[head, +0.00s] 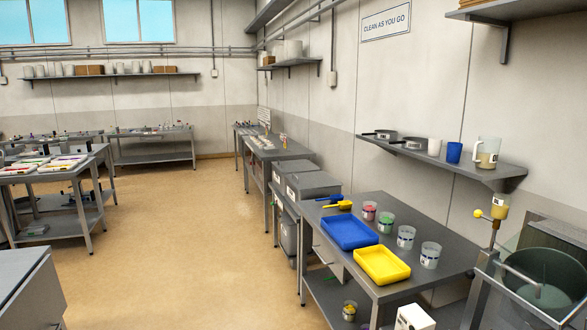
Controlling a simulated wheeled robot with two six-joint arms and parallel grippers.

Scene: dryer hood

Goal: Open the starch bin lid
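Two grey boxes with flat tops stand side by side against the right wall, between the long back table and the near table. The farther grey box (292,168) and the nearer grey box (313,184) both look closed. Each has a small white label on its front. The labels are too small to read, so I cannot tell whether either is the starch bin. Neither of my grippers is in view.
A glass-sided machine with a dark drum (545,277) stands at the lower right. The tan floor (185,245) is clear left of the tables.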

